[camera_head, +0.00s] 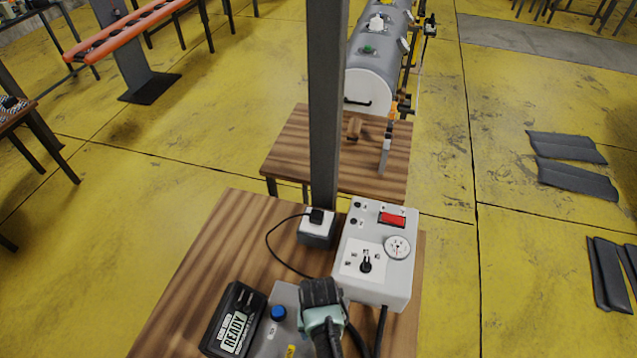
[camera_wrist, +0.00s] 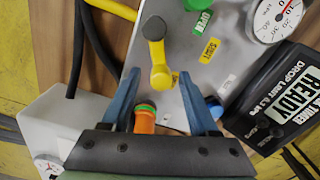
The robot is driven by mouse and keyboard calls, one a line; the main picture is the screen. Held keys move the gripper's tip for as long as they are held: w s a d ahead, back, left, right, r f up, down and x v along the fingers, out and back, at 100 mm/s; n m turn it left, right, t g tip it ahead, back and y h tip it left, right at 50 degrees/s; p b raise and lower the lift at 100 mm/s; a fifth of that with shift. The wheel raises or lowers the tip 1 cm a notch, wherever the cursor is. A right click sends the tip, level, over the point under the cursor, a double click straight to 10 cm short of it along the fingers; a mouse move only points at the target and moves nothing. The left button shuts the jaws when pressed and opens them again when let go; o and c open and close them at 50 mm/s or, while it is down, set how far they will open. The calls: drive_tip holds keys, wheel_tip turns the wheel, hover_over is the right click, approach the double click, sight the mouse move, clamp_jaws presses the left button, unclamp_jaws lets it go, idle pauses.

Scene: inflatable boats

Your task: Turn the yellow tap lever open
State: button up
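The yellow tap lever (camera_wrist: 157,52) lies over a grey panel (camera_wrist: 182,60) in the wrist view, with a rounded knob at its upper end and a broader lower end. A green OPEN label (camera_wrist: 201,23) and a yellow SHUT label (camera_wrist: 212,50) are to its right. My gripper (camera_wrist: 157,76) is open, its blue fingers apart on either side of the lever's lower end. I cannot tell whether they touch it. An orange fitting (camera_wrist: 145,120) with a green ring shows between the fingers. In the head view my arm end hides the lever; the grey panel (camera_head: 284,297) shows beside it.
A black READY gauge box (camera_head: 234,319) and a blue knob (camera_head: 278,313) are left of my gripper. A white socket box (camera_head: 379,250) with a red switch is close on the right. A grey post (camera_head: 326,110) rises behind. A dial (camera_wrist: 277,18) shows at the wrist view's upper right.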

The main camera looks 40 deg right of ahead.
wheel_tip(320, 180, up, 13)
drive_tip(key=b, duration=0.1)
idle(0.6)
idle(0.4)
